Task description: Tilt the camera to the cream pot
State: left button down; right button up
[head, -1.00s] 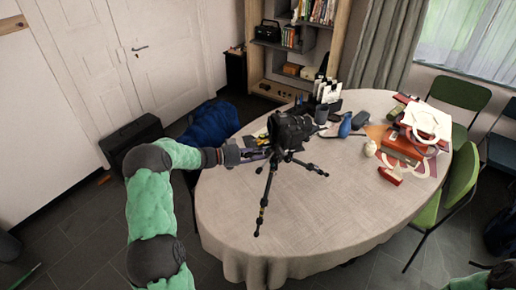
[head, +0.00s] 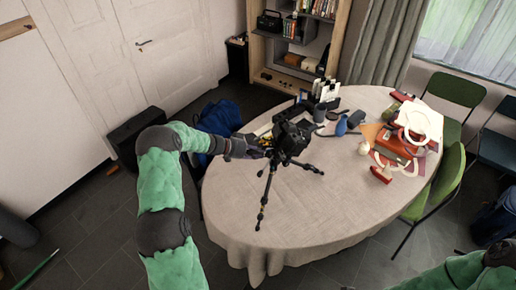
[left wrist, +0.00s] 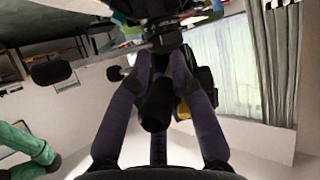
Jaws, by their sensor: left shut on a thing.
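A black camera (head: 291,135) sits on a small black tripod (head: 267,190) that stands on the table, its legs spread. My left gripper (head: 258,148) reaches in from the left, just beside the camera's mount. In the left wrist view its purple fingers (left wrist: 165,75) are shut around a dark handle (left wrist: 156,108) that runs toward the tripod head; the camera's dark underside (left wrist: 155,8) is at the top edge. A small cream pot (head: 364,148) stands on the table right of the camera. My right arm shows at the lower right; its gripper is out of view.
The oval table (head: 300,215) has a pale cloth, bare at the front. Behind the camera are a dark cup (head: 319,113) and blue item (head: 342,127). Red items and books (head: 400,145) lie at right. Green chairs (head: 440,185) stand beyond the right edge.

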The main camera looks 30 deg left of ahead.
pick_arm(q)
jog(key=shift+a+f+p, duration=0.1)
jog(key=shift+p, duration=0.2)
jog(key=c, duration=1.1)
grip_release()
jog(key=shift+c, duration=0.2)
jog(key=shift+a, duration=0.1)
jog(key=shift+s+a+r, duration=0.1)
jog(key=shift+s+r, duration=0.1)
jog(key=shift+r, duration=0.05)
jog(key=v, duration=1.1)
jog(key=shift+r, duration=0.2)
jog(key=shift+s+a, duration=0.1)
